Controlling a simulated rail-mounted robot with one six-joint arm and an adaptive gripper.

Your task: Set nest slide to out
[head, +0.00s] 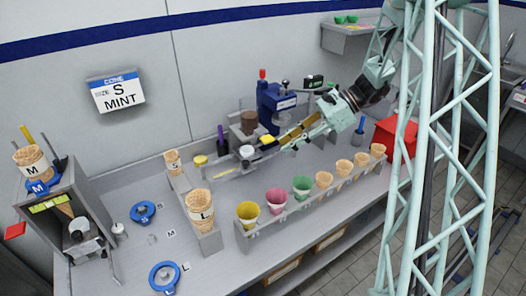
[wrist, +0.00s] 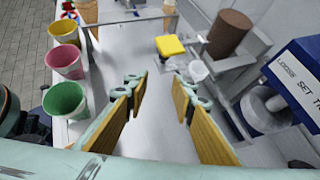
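My gripper (head: 270,146) reaches in from the right, low over the bench. In the wrist view my gripper (wrist: 160,83) is open, with bare bench between its wood-coloured fingers. A small white knob (wrist: 198,70) lies just past the right fingertip; it also shows in the head view (head: 247,151). The knob is by a grey rail fixture (wrist: 232,64) under a brown cylinder (wrist: 228,32). A yellow block (wrist: 170,46) sits farther ahead, seen in the head view too (head: 199,160). No part is labelled nest slide; I cannot tell its position.
Yellow (wrist: 62,28), pink (wrist: 65,62) and green (wrist: 67,100) cups line the left. A large L cone (head: 200,208) stands at the front. A sign (head: 115,91) reads S MINT.

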